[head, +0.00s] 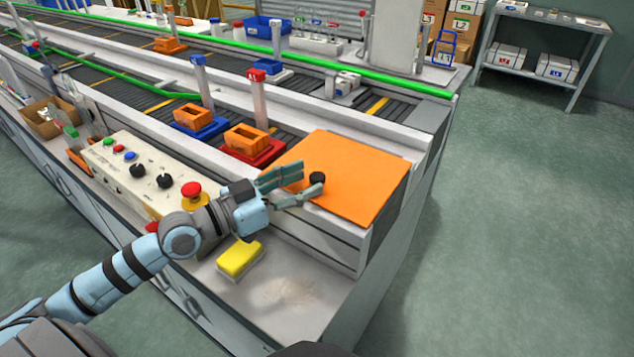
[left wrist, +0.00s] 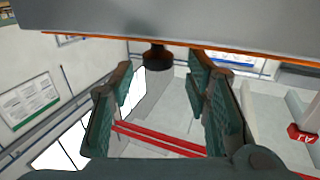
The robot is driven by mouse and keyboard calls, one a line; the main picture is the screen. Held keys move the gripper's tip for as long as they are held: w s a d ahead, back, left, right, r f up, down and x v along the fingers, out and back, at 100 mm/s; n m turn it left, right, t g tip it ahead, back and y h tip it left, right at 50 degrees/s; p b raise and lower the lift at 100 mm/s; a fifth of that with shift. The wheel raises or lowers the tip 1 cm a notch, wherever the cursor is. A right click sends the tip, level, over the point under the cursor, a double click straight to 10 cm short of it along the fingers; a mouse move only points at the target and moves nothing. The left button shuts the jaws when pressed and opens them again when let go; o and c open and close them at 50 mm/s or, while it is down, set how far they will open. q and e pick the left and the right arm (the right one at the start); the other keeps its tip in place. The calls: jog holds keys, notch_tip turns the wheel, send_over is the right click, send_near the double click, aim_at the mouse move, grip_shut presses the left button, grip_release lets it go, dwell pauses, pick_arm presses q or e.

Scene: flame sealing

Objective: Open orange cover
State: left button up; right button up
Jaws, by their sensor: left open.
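The orange cover (head: 349,176) lies flat and closed on the end of the conveyor line in the head view. A small black knob (head: 317,178) stands on it near its left side. My left gripper (head: 318,181) is open, its two fingers reaching over the cover's left part at the knob. In the left wrist view the black knob (left wrist: 157,58) shows between the spread fingers of the left gripper (left wrist: 165,85), towards the far side. The cover's orange edge (left wrist: 95,38) runs across the top of that view. I cannot tell whether a finger touches the knob. My right gripper is not in view.
A control box (head: 135,170) with buttons and a red emergency knob (head: 193,194) stands left of my arm. A yellow sponge (head: 240,258) lies on the bench below the gripper. Orange blocks on a red tray (head: 268,155) sit beside the cover. Open floor lies to the right.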

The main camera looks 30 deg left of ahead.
aim_at(311, 178)
pick_arm(q)
jog(key=shift+x, duration=1.95)
jog(key=shift+s+d, duration=0.1)
jog(key=shift+c, duration=0.3)
grip_shut()
